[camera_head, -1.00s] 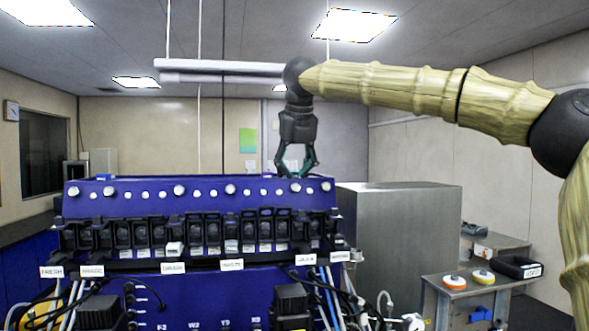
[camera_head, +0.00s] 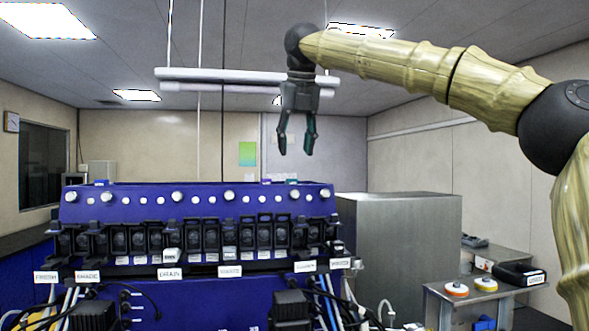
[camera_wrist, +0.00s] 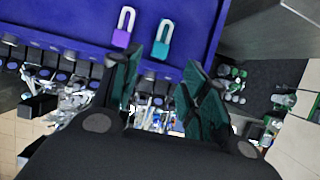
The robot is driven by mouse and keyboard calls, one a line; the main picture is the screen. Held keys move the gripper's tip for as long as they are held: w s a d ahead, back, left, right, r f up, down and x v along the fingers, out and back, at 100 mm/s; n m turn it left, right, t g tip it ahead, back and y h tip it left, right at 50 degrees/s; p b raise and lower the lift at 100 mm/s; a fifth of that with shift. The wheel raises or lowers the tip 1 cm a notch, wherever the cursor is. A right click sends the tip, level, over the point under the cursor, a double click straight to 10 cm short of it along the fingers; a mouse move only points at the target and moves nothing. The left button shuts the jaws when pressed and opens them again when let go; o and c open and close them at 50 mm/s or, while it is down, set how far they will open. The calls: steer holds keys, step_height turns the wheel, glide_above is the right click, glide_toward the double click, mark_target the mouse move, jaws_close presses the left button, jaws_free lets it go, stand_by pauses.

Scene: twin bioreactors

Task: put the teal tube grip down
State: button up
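The teal tube grip (camera_wrist: 161,50), a padlock-like piece with a pale loop, lies on the blue housing's flat top in the wrist view. In the head view only a small teal sliver (camera_head: 292,181) shows at the housing's top edge. A similar purple grip (camera_wrist: 121,38) lies beside it, to its left in the wrist view. My gripper (camera_head: 296,151) points down above the right part of the housing, clear of it. Its two dark green fingers are apart with nothing between them; they also show in the wrist view (camera_wrist: 158,66).
The blue bioreactor housing (camera_head: 130,205) has white knobs and a row of black pump heads. Tubes and cables hang in front. A grey metal cabinet (camera_head: 400,250) stands to the right, then a side table with round orange and yellow pieces (camera_head: 457,290). A white horizontal bar (camera_head: 220,76) hangs behind my gripper.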

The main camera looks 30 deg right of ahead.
steer(key=shift+b+v, duration=0.55)
steer(key=shift+v, duration=1.95)
